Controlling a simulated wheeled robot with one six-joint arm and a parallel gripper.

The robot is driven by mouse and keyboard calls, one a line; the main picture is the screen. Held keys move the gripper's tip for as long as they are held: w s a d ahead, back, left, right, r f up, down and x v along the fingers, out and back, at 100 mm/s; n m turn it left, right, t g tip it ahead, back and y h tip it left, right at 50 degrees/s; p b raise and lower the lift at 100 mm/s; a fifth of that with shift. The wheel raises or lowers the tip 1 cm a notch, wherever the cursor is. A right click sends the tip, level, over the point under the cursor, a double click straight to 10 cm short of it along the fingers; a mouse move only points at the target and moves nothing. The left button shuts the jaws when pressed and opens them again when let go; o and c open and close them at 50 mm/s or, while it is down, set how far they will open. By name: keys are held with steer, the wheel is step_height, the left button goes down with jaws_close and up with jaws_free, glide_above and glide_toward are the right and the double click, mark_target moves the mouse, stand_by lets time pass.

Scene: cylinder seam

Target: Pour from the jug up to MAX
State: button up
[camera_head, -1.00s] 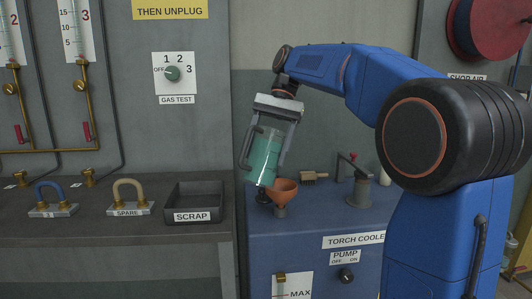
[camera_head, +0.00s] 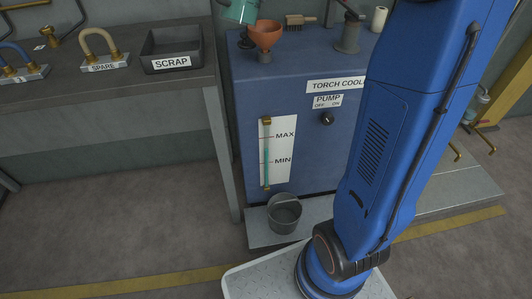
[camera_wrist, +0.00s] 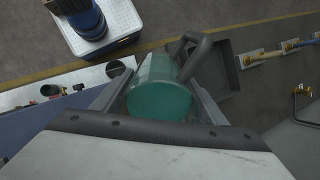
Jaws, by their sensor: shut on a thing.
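The clear jug (camera_head: 240,10) with green liquid is cut off by the top edge of the head view. Its lower end is just left of and above the orange funnel (camera_head: 265,36) on the blue cooler tank (camera_head: 245,95). In the wrist view, the jug (camera_wrist: 160,97) lies between the two fingers of my gripper (camera_wrist: 160,82), which is shut on it; its dark handle is at upper right. The level gauge (camera_head: 282,148) carries MAX and MIN marks. Its green column seems to end between them; the exact level is hard to read.
The pump knob (camera_head: 327,118) is on the tank front. A grey bucket (camera_head: 285,214) stands below the gauge. The SCRAP tray (camera_head: 158,60) is on the bench at left. A brush (camera_head: 300,21) and a grey fitting (camera_head: 348,36) stand right of the funnel.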

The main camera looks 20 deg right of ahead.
steer(key=shift+f, duration=0.35)
steer(key=shift+f+y, duration=0.4)
steer(key=shift+f, duration=0.05)
steer(key=shift+a+f+g, duration=0.1)
steer(key=shift+f+g, duration=0.2)
stand_by(1.8)
steer(key=shift+f+y, duration=0.4)
steer(key=shift+f, duration=0.3)
steer(key=shift+f+g, duration=0.3)
steer(key=shift+f, duration=0.05)
stand_by(1.5)
steer(key=shift+f+y, duration=0.5)
steer(key=shift+f, duration=0.05)
steer(key=shift+r+g+y, duration=0.35)
steer(key=shift+g+y, duration=0.05)
steer(key=shift+g, duration=0.1)
stand_by(1.5)
